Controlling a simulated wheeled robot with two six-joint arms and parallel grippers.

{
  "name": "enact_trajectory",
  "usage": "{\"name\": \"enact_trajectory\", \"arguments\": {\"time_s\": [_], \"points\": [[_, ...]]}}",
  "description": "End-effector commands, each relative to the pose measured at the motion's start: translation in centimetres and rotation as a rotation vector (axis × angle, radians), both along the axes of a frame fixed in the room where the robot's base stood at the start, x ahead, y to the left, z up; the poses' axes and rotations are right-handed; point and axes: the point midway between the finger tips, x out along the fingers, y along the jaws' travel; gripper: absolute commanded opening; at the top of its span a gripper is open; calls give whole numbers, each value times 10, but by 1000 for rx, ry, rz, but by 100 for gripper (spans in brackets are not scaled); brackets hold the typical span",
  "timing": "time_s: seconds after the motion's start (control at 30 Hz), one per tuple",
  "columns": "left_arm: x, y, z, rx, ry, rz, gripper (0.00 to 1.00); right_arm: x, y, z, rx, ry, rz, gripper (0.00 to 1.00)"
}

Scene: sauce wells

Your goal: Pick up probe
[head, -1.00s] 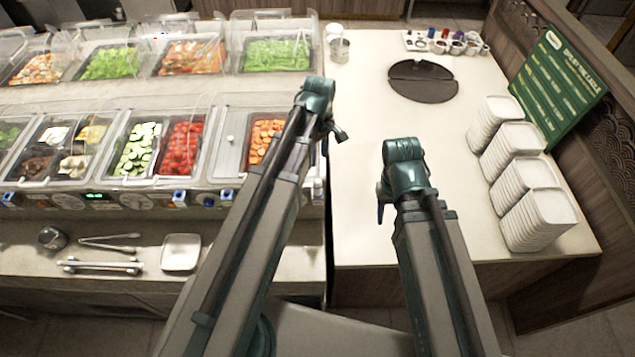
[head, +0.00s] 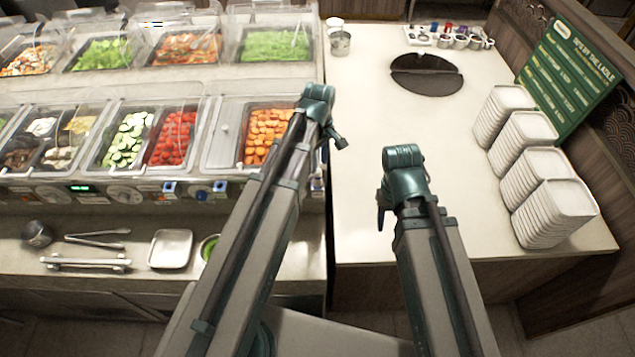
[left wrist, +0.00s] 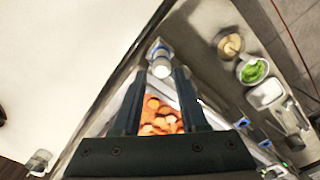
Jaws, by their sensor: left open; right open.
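No probe can be made out for certain. In the left wrist view a small pale cylindrical item with a bluish part (left wrist: 160,60) sits at the end of the food bar, just beyond and between my left fingertips; it may be the probe or its holder. My left gripper (left wrist: 156,80) is open, with nothing between its fingers, above the carrot pan (left wrist: 160,116). In the head view my left gripper (head: 340,142) is mostly hidden behind its arm, near the bar's right end. My right gripper (head: 381,214) is over the pale counter, largely hidden by its wrist.
The pale counter (head: 400,130) has wide free room. Stacked white trays (head: 535,180) and a green sign (head: 568,85) stand at its right; a dark round inset (head: 426,75) lies behind. On the front ledge are tongs (head: 97,238), a metal tray (head: 171,249) and a green-filled bowl (head: 209,248).

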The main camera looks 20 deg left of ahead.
Motion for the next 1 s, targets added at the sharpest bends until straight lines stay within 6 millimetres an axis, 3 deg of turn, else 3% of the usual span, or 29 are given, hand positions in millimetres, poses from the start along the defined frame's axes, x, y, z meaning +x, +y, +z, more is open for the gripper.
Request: {"name": "enact_trajectory", "arguments": {"time_s": [0.17,0.6,0.87,0.9,1.0], "points": [[0,1,-4,0,0,0,42,0,0,-4,0,0,0,50],[0,4,-51,0,0,0,42,0,0,-51,-1,-1,0,50],[0,4,-51,0,0,0,42,0,0,-51,-1,-1,1,50],[0,4,-51,0,0,0,41,0,0,-51,-1,-1,1,50],[0,4,-51,0,0,0,23,0,0,-51,-1,-1,1,50]]}}
